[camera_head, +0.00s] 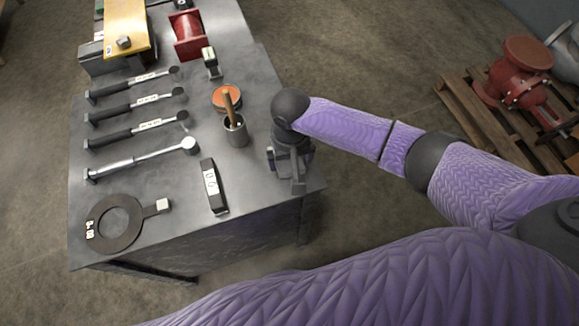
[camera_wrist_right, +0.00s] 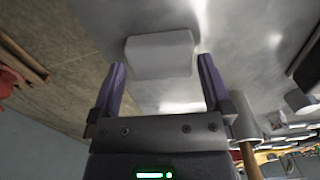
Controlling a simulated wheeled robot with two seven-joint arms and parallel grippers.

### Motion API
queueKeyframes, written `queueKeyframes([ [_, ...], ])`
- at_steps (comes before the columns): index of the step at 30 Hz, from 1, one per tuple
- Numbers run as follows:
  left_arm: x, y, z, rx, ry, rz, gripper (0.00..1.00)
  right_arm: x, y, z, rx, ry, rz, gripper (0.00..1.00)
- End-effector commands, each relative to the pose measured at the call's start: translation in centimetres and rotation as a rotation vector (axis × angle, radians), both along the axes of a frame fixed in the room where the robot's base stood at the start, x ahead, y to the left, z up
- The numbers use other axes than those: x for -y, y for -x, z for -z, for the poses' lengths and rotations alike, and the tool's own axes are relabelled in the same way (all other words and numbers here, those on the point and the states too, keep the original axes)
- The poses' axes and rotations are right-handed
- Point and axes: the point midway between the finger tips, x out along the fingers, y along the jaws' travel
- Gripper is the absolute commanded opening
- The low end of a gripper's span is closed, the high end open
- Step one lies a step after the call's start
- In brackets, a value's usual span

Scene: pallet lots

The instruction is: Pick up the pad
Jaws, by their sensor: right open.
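A light grey pad (camera_wrist_right: 160,55), a small block with rounded edges, shows in the right wrist view on the metal table top. My right gripper (camera_wrist_right: 160,66) is open, with its two purple fingers spread at the near corners of the pad and nothing clamped between them. In the head view my right gripper (camera_head: 291,170) points down over the right front corner of the table (camera_head: 255,180). It covers the pad there, and I cannot make the pad out. Whether the fingers touch the pad cannot be told. My left gripper is not in view.
Left of the gripper stand a cup (camera_head: 235,132) with a wooden-handled tool, an orange-topped tin (camera_head: 227,97) and a dark labelled bar (camera_head: 214,187). Several wrenches (camera_head: 140,157) and a flat ring (camera_head: 112,222) lie farther left. A red valve (camera_head: 518,75) sits on a pallet (camera_head: 475,110).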

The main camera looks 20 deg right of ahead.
Motion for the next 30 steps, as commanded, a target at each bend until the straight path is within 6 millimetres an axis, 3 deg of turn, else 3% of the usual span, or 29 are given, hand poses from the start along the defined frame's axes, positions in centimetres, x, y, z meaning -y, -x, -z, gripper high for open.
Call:
queueKeyframes([
  [1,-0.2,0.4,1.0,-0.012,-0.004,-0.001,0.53,0.0,0.0,1.4,-0.003,0.0,-0.001,1.0],
  [7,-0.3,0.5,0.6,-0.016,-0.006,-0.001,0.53,-0.1,0.0,1.1,0.002,-0.002,-0.001,1.0],
  [17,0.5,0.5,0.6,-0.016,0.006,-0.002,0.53,-0.1,0.0,1.1,0.001,-0.002,-0.001,0.32],
  [24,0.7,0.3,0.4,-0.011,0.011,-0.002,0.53,-0.1,0.0,0.6,0.002,-0.002,-0.001,0.31],
  [30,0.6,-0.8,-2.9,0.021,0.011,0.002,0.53,-0.1,-0.1,-4.9,0.007,-0.004,-0.002,0.31],
])
